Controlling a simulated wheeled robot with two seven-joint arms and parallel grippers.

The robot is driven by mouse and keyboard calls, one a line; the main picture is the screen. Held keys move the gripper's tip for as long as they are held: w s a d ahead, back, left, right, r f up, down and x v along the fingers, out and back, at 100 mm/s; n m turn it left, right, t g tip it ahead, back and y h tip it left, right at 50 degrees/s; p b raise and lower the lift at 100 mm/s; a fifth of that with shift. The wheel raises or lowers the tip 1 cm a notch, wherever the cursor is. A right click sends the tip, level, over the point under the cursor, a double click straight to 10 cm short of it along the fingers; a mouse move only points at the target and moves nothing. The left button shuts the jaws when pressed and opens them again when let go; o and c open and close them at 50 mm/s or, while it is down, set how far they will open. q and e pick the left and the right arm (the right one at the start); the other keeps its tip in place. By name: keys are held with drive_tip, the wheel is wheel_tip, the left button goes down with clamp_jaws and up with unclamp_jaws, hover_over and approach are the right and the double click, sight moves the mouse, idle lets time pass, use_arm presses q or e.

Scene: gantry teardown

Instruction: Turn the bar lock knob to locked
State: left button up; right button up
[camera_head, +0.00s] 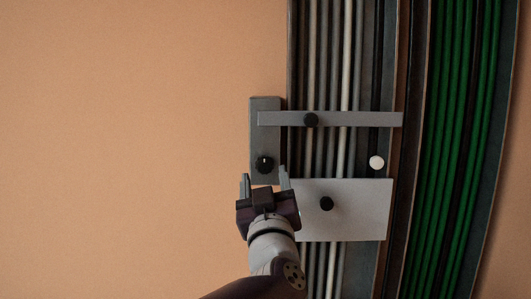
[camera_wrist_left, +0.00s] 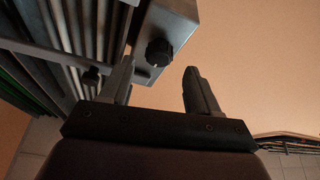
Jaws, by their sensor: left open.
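The bar lock knob (camera_head: 264,164) is a small black knob with a light mark. It sits on the lower end of a grey upright plate (camera_head: 264,136). In the left wrist view the knob (camera_wrist_left: 159,52) shows beyond the fingers, between them and nearer the left finger. My left gripper (camera_head: 264,179) is open and empty, just below the knob and apart from it. Its open fingers also show in the left wrist view (camera_wrist_left: 158,86). A grey bar (camera_head: 360,119) with a black knob (camera_head: 311,120) crosses the cables above. My right gripper is not in view.
A pale plate (camera_head: 358,214) with a black knob (camera_head: 327,204) lies right of my left gripper, close to its right finger. A white round button (camera_head: 376,162) sits above that plate. Green cables (camera_head: 455,130) run along the right. The orange wall (camera_head: 120,140) at left is clear.

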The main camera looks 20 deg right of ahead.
sight(265, 166)
use_arm(q)
drive_tip(key=x, duration=0.1)
drive_tip(key=p+x, duration=0.1)
drive_tip(key=x, duration=0.1)
drive_tip(key=shift+s+d+r, duration=0.15)
drive_tip(key=shift+d, duration=0.05)
drive_tip(key=shift+w, duration=0.25)
drive_tip(key=shift+w+a, duration=0.1)
drive_tip(key=shift+w, duration=0.1)
drive_tip(key=c, duration=1)
drive_tip(key=shift+c, duration=0.2)
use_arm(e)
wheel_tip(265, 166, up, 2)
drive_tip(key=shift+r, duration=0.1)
